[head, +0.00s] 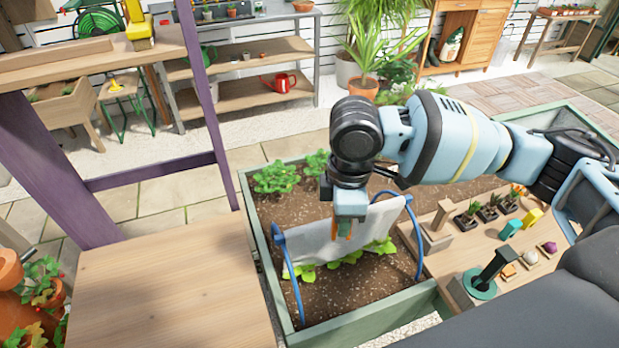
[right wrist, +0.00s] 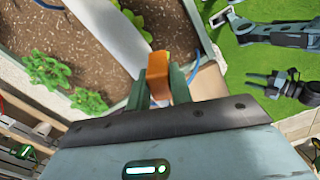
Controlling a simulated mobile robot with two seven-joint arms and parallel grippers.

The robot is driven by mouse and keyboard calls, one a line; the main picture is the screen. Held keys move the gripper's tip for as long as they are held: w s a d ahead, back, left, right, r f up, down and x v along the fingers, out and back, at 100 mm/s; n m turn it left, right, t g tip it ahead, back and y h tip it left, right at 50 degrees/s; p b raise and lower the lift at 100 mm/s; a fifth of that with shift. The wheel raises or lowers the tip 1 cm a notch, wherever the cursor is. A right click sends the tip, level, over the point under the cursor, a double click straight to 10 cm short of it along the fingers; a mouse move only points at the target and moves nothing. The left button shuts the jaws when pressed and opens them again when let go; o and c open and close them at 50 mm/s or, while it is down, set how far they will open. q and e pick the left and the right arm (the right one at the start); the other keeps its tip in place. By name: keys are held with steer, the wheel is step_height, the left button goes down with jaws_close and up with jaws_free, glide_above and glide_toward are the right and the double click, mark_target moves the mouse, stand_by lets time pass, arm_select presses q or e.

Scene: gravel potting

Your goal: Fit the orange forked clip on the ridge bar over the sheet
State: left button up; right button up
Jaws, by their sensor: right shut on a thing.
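My right gripper (head: 346,216) points down at the top edge of the sheet, shut on the orange forked clip (right wrist: 158,66). In the head view only thin orange parts of the clip (head: 334,229) show below the fingers, in front of the sheet. The pale grey sheet (head: 312,247) hangs over the ridge line between two blue hoops (head: 290,270). The ridge bar itself is hidden by the sheet and gripper. I cannot tell whether the clip touches or straddles the bar.
The hoops stand in a green-edged soil bed (head: 375,329) with leafy plants (head: 277,178). A bare wooden table (head: 170,290) is left of it. A board (head: 462,262) on the right carries small pots, blocks and a dark post on a green base (head: 482,283).

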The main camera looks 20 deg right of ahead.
mark_target(308, 228)
steer(key=n, duration=0.2)
steer(key=w+a+r+n, duration=0.1)
steer(key=n, duration=0.2)
steer(key=shift+w+a+r+n+p, duration=0.15)
steer(key=shift+w+r+n+p, duration=0.1)
steer(key=shift+r+n+p, duration=0.1)
arm_select(q)
steer(key=shift+t, duration=0.4)
steer(key=r, duration=0.1)
steer(key=w+r+p, duration=0.1)
steer(key=w+r, duration=0.1)
steer(key=shift+w+a+r+p, duration=0.1)
steer(key=shift+w+a+p, duration=0.15)
steer(key=shift+a+p, duration=0.05)
arm_select(e)
steer(key=w+a+r+n, duration=0.3)
steer(key=r+n, duration=0.1)
steer(key=n, duration=1.2)
steer(key=shift+w+a+r, duration=0.2)
steer(key=shift+w+a, duration=0.05)
steer(key=shift+a, duration=0.1)
steer(key=shift+f, duration=0.1)
